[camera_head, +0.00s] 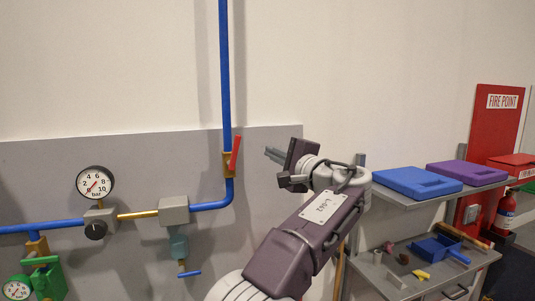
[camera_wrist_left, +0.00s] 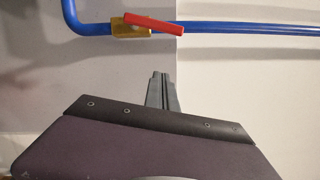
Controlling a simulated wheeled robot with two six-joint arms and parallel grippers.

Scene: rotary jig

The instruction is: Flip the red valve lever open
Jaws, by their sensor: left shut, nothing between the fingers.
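The red valve lever (camera_head: 235,153) sits on a brass valve body (camera_head: 227,170) in the vertical blue pipe (camera_head: 225,80). The lever is tilted slightly off the pipe's line, its upper end leaning right. In the left wrist view the red lever (camera_wrist_left: 153,23) lies at a slight angle across the brass body (camera_wrist_left: 124,31). My left gripper (camera_head: 269,153) is just right of the lever in the head view, fingers pointing left toward it, with a gap between. Its fingers (camera_wrist_left: 161,76) are shut and empty. My right gripper is not in view.
A grey panel (camera_head: 130,150) carries a pressure gauge (camera_head: 95,183), a grey box (camera_head: 174,210) and a green valve part (camera_head: 46,278) on the left. On the right a shelf holds a blue case (camera_head: 416,181) and a purple case (camera_head: 466,173). The wall above is bare.

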